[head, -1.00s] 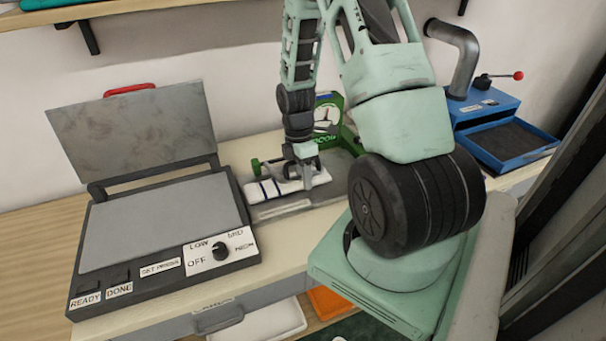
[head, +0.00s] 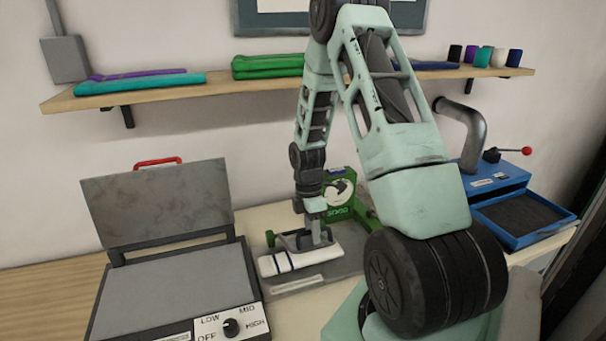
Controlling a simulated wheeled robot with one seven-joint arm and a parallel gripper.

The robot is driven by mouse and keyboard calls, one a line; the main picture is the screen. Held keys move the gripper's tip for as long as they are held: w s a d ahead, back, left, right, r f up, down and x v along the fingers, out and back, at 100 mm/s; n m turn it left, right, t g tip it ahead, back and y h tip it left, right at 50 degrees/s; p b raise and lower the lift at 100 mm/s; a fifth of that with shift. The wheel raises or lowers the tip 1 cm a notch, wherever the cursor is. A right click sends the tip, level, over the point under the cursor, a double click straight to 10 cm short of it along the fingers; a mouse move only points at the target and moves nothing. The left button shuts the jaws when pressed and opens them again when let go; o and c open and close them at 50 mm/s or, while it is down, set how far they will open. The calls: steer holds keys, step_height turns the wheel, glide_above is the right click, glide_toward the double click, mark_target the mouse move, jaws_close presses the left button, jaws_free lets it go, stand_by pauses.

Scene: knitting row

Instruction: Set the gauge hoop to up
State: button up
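The green gauge device (head: 338,194) stands on the bench near the wall, with a white round dial face on its front. A grey plate (head: 345,264) extends from its foot. A white piece with dark blue stripes (head: 283,262) lies on the plate's front left. My gripper (head: 314,240) points down over the right part of the striped piece, in front of the device. Its fingertips are small and partly hidden, so I cannot tell whether they are open or touching anything. I cannot make out the hoop clearly; dark and green parts (head: 283,240) show just behind the striped piece.
A heat press (head: 165,285) with its lid (head: 157,206) raised stands left of the gauge. A blue press (head: 520,215) with a red-knobbed lever stands at the right. A shelf (head: 300,95) with folded cloths and cups runs above.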

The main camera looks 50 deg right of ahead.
steer(key=w+d+r+p, duration=0.3)
steer(key=w+r+p, duration=0.3)
steer(key=r+p, duration=0.3)
steer(key=shift+d+v, duration=0.25)
steer(key=shift+v, duration=1.2)
steer(key=shift+s+p, duration=0.15)
steer(key=shift+p, duration=0.2)
